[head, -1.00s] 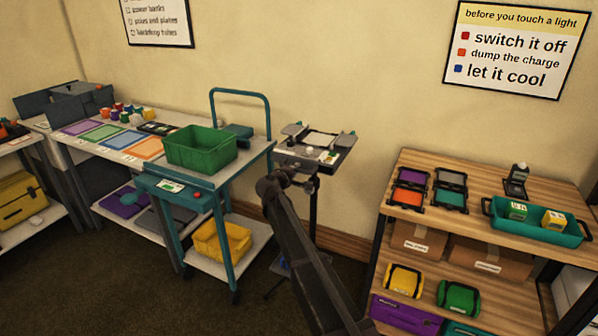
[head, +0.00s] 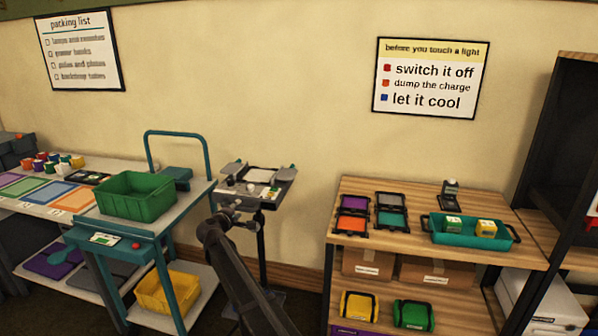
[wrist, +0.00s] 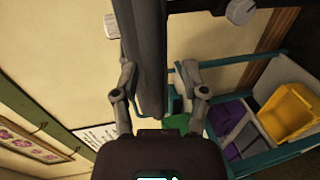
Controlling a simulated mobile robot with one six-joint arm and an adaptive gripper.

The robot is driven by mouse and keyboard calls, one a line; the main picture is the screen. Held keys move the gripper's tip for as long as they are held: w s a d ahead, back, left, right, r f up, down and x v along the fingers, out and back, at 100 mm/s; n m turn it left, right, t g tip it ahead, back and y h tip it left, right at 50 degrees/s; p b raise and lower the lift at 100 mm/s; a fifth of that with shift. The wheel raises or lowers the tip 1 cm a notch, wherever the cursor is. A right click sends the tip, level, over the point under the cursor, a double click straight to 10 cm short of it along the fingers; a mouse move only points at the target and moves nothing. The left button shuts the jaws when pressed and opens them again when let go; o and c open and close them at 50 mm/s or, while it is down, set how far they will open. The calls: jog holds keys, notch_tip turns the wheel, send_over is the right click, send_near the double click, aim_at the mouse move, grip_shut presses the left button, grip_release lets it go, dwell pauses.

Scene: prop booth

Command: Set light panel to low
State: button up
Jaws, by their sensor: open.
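A light panel with a pale top (head: 262,174) appears to be the flat grey device on the dark stand, right of the cart, in the head view. Grey clamps and small knobs sit around it; their setting is too small to read. My gripper (head: 232,216) is in front of and a little below left of it, apart in the picture. In the wrist view my gripper (wrist: 162,95) is open, its fingers spread. A dark grey bar lies in line with the gap between them; contact cannot be told. A round pale knob (wrist: 241,12) shows at the top.
The teal cart (head: 190,205) with a green bin (head: 137,196) stands close left of the stand. A wooden shelf (head: 390,250) with a teal tray (head: 470,238) stands at right. Bare wall lies behind the stand. A yellow bin (wrist: 292,108) shows in the wrist view.

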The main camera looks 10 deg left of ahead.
aim_at(253, 209)
jog(key=d, duration=0.2)
jog(key=d+h+p, duration=0.1)
jog(key=d, duration=0.1)
jog(key=d+r+m+h, duration=0.1)
jog(key=d, duration=0.1)
jog(key=shift+g+p, duration=0.3)
jog(key=s+d+f+m+g+h+p, duration=0.1)
jog(key=s+d+m+g+p, duration=0.15)
jog(key=d, duration=0.75)
jog(key=s+d+f+m+g+h+p, duration=0.1)
jog(key=s+d+f+m+g, duration=0.15)
jog(key=d, duration=0.75)
jog(key=s+d+m+g+p, duration=0.1)
jog(key=s+d+m+g, duration=0.25)
jog(key=d, duration=0.75)
jog(key=s+d+m+g+y+p, duration=0.2)
jog(key=s+d+m+g, duration=0.1)
jog(key=s+d, duration=0.5)
jog(key=s+d+m+g+y+p, duration=0.3)
jog(key=s+d, duration=0.4)
jog(key=s, duration=0.7)
jog(key=shift+s+d+f+m+p, duration=0.2)
jog(key=shift+d+m+p, duration=0.2)
jog(key=shift+m, duration=0.45)
jog(key=shift+g, duration=0.25)
